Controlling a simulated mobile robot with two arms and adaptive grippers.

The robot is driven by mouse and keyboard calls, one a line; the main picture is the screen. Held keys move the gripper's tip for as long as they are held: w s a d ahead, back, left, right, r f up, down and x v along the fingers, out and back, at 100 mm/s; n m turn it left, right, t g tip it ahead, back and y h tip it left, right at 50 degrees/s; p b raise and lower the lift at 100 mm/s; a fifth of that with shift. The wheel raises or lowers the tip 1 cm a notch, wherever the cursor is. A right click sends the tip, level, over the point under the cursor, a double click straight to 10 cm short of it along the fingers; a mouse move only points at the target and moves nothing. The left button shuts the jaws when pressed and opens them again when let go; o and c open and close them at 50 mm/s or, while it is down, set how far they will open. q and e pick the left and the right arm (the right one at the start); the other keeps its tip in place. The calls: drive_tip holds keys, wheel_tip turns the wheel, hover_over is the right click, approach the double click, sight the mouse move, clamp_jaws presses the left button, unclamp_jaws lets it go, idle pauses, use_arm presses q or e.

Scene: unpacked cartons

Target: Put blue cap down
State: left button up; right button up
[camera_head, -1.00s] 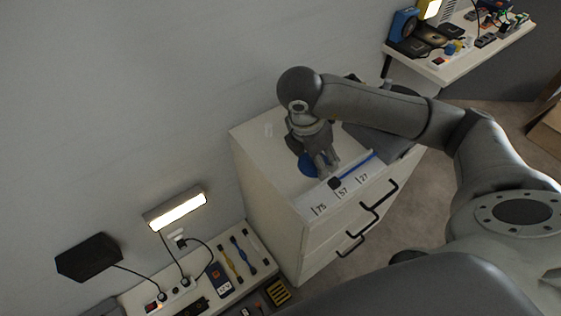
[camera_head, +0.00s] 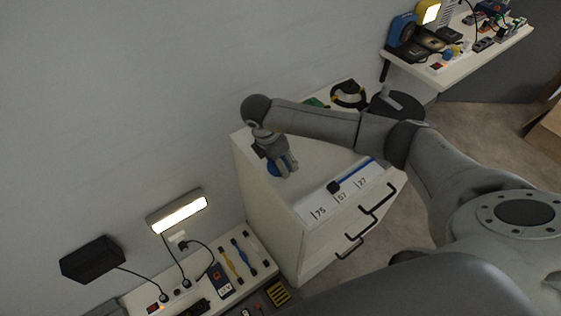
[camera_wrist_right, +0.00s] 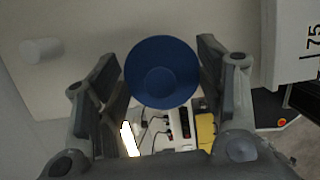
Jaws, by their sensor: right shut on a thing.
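The blue cap (camera_head: 273,171) is at my right gripper (camera_head: 288,168), over the left part of the white cabinet's top (camera_head: 315,175). In the right wrist view the round blue cap (camera_wrist_right: 162,72) sits between the two fingers of my right gripper (camera_wrist_right: 165,80), its round face toward the camera. The right gripper is shut on it. I cannot tell whether the cap touches the cabinet top or is held above it. My left gripper is not in view.
A pale cylinder (camera_wrist_right: 40,51) shows in the wrist view. A lower bench (camera_head: 258,262) with tools stands left.

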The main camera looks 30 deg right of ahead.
sight(271, 170)
drive_tip(key=shift+f, duration=0.9)
drive_tip(key=o, duration=0.8)
drive_tip(key=b+v, duration=0.1)
drive_tip(key=v, duration=1.1)
drive_tip(key=shift+b, duration=0.35)
drive_tip(key=shift+s, duration=0.1)
